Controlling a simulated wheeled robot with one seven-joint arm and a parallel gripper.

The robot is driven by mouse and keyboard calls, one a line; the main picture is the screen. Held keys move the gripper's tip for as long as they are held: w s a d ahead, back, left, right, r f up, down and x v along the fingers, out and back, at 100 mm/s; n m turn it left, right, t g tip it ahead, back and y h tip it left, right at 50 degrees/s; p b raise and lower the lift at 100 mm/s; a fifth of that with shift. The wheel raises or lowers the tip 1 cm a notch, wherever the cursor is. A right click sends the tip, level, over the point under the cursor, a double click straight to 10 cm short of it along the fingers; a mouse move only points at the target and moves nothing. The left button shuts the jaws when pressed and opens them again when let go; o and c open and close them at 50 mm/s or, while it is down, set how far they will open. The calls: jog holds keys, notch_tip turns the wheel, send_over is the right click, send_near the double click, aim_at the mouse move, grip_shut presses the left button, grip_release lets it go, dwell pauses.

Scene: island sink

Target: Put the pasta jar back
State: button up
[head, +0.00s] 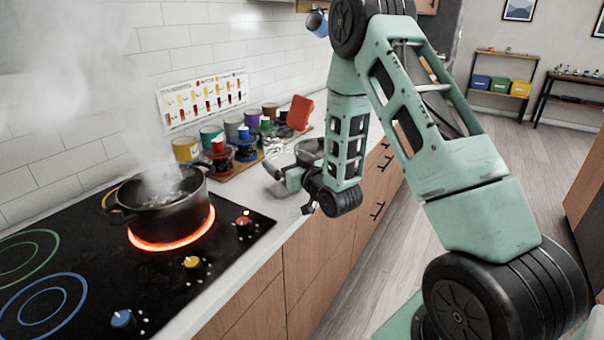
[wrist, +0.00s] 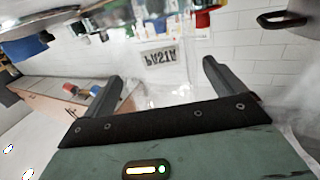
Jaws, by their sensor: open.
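The pasta jar (wrist: 160,57) shows in the wrist view as a clear, pale container with a "PASTA" label that appears upside down. My gripper (wrist: 162,72) is open, with one finger at each side of the jar in the picture. Whether the fingers touch the jar, I cannot tell. In the head view my gripper (head: 282,175) is low over the counter, right of the stove and in front of the row of jars. I cannot make out the pasta jar in the head view.
A steaming black pot (head: 168,198) sits on a glowing burner of the black cooktop (head: 70,275). Several coloured jars and cans (head: 245,150) stand on a wooden board by the tiled wall. The counter (head: 285,212) between cooktop and gripper is clear.

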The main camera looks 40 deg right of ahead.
jog(key=s, duration=0.6)
jog(key=shift+s+a+r, duration=0.15)
jog(key=shift+s+r, duration=0.05)
jog(key=shift+r, duration=0.05)
jog(key=s+p, duration=0.2)
jog(key=p, duration=0.2)
jog(key=shift+s+f, duration=0.2)
jog(key=s+a+n+g+y, duration=0.3)
jog(key=a+g, duration=0.6)
jog(key=a, duration=1.2)
jog(key=s+a+r+n+g, duration=0.1)
jog(key=s+a+r+g, duration=0.1)
jog(key=s, duration=0.6)
jog(key=s+a+r+n+g+h, duration=0.1)
jog(key=s+a+r+n+g, duration=0.1)
jog(key=s, duration=0.6)
jog(key=s+a+r+n+g, duration=0.2)
jog(key=s+g, duration=0.3)
jog(key=s, duration=0.3)
jog(key=shift+s+a+r, duration=0.2)
jog(key=shift+a+r, duration=0.3)
jog(key=shift+a, duration=0.2)
